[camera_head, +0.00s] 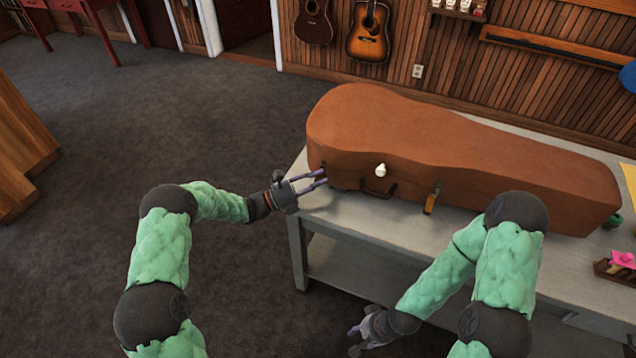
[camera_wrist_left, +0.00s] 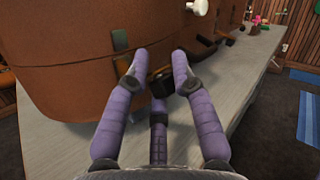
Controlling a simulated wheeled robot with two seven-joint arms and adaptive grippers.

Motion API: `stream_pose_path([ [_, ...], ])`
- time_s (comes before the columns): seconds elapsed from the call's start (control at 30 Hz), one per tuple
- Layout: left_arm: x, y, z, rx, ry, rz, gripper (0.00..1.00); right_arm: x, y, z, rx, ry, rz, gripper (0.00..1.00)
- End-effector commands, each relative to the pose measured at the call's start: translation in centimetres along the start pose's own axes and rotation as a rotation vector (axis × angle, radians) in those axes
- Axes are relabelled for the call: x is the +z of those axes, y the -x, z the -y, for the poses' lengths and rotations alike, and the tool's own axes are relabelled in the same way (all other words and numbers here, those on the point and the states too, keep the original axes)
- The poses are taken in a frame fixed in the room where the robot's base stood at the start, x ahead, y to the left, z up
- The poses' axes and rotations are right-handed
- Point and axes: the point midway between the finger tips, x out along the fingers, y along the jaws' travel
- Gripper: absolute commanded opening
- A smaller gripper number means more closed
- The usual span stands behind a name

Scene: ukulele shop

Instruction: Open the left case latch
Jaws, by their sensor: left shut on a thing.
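The brown guitar case (camera_head: 430,145) lies closed on the grey table, and its front wall also fills the left of the left wrist view (camera_wrist_left: 60,75). My left gripper (camera_head: 318,180) is at the left end of the case front. In the left wrist view its purple fingers (camera_wrist_left: 160,70) are around a small black piece, the left case latch (camera_wrist_left: 160,84). They are shut on it, and the fingers partly hide it. My right gripper (camera_head: 354,340) is low, in front of the table and away from the case. Its fingers look apart and empty.
A dark handle (camera_head: 378,190) and a white knob (camera_head: 381,170) are on the case front. Pink and green things are at the table's right end. The table (camera_head: 340,208) has bare surface in front of the case.

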Motion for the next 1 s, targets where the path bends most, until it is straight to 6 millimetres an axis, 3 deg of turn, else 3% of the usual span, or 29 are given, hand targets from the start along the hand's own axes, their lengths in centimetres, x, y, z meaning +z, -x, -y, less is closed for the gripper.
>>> stream_pose_path([
  [0.03, -1.1, 0.1, 0.0, -0.019, -0.015, 0.014, 0.00, 0.0, -0.9, -0.3, 0.000, 0.000, 0.000, 0.40],
  [0.4, -2.0, 0.5, -0.1, -0.110, -0.159, 0.126, 0.00, -0.1, -3.5, -1.3, 0.000, 0.000, 0.000, 0.40],
  [1.0, -2.2, 0.5, -0.1, -0.134, -0.195, 0.154, 0.00, -0.2, -4.0, -1.4, 0.000, 0.000, 0.000, 0.40],
])
